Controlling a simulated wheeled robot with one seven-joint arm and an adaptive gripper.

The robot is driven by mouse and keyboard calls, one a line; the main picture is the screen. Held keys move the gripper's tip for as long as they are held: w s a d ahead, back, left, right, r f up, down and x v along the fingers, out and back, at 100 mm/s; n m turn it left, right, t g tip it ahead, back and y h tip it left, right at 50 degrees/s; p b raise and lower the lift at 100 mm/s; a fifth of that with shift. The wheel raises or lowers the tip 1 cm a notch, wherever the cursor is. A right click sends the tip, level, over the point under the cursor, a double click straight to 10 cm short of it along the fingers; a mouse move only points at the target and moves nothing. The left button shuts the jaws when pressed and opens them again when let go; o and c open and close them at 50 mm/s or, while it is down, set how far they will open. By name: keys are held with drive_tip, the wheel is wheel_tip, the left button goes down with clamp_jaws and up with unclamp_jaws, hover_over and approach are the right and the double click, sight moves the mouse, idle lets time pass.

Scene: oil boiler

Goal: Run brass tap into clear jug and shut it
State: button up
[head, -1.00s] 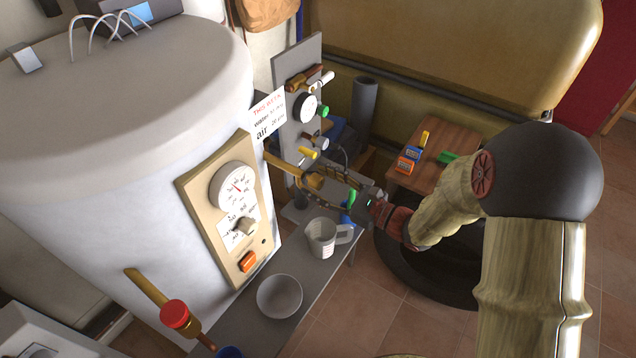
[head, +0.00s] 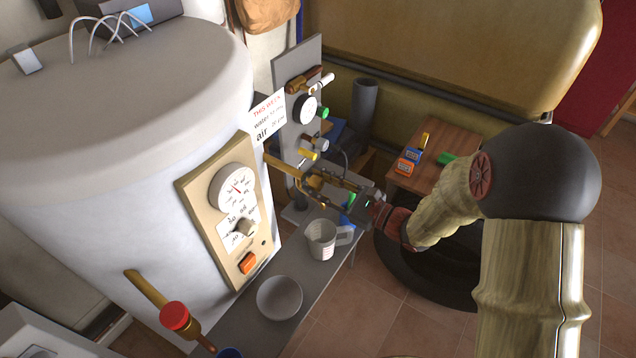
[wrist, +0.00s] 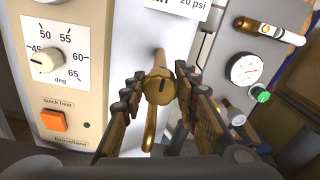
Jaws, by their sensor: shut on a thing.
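The brass tap (wrist: 158,87) sticks out from the white boiler on a brass pipe. Its round knob lies between the fingertips in the wrist view, with its spout below. My gripper (wrist: 158,95) is shut on the tap knob, one finger on each side. The head view also shows my gripper (head: 322,184) at the tap, its fingers partly hiding it. The clear jug (head: 321,240) stands upright on the grey bench, below my gripper, its handle to the right. I cannot make out any water in it or a stream from the spout.
A white bowl (head: 279,298) sits on the bench nearer the front. A red-knobbed tap (head: 174,316) projects at lower left. The control panel (head: 225,205) is left of my gripper; a gauge board (head: 297,95) stands behind. A wooden table (head: 437,145) is at right.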

drive_tip(key=shift+c, duration=0.8)
drive_tip(key=n+b, duration=0.3)
drive_tip(key=shift+f+b, duration=0.2)
drive_tip(key=shift+b, duration=0.1)
drive_tip(key=shift+r+n+b, duration=0.15)
drive_tip(key=shift+n+b, duration=0.75)
drive_tip(key=shift+n, duration=0.1)
drive_tip(key=o, duration=1.1)
drive_tip(key=shift+o, duration=0.3)
drive_tip(key=shift+s, duration=0.1)
drive_tip(key=v, duration=1.2)
